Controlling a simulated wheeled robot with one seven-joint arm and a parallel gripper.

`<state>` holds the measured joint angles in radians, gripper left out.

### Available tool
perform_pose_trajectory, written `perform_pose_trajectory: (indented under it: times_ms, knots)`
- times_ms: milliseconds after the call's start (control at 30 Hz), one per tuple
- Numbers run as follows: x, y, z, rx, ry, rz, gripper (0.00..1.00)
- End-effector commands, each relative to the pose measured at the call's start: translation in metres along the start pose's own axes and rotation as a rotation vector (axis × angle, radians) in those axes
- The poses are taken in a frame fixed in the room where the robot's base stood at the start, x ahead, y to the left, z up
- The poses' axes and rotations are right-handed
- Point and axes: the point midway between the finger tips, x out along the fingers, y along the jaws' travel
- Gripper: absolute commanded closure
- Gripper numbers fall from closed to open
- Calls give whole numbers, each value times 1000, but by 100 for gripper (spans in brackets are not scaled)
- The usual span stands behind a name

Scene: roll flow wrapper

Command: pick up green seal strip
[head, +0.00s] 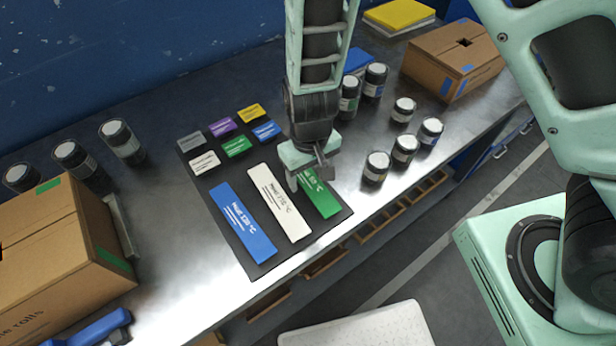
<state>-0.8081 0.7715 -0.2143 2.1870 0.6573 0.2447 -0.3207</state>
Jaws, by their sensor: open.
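The green seal strip (321,198) is a long flat bar with white print. It lies on the dark mat (264,258) at the right end of a row of three strips. My gripper (306,181) is over its upper end and hides that part. The jaws are open, with one finger near the strip's upper left side. I cannot tell whether the fingers touch the strip. A white strip (277,203) lies just left of it, and a blue strip (241,221) lies further left.
Small coloured blocks, including a small green one (236,147), lie on the mat's upper part. Several dark jars (377,168) stand to the right. Cardboard boxes (453,60) stand at the far right and at left (52,262).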

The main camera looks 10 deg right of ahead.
Motion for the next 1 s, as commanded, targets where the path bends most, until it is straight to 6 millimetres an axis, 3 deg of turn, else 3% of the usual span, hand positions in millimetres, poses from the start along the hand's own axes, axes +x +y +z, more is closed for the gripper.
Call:
perform_pose_trajectory:
  times_ms: [267, 433, 767, 1000]
  knots:
    - [4, 0, 0, 0, 0, -1, 35]
    - [3, 0, 0, 0, 0, -1, 82]
    - [0, 0, 0, -1, 2, -1, 82]
    - [-38, -2, -2, -4, 7, -2, 82]
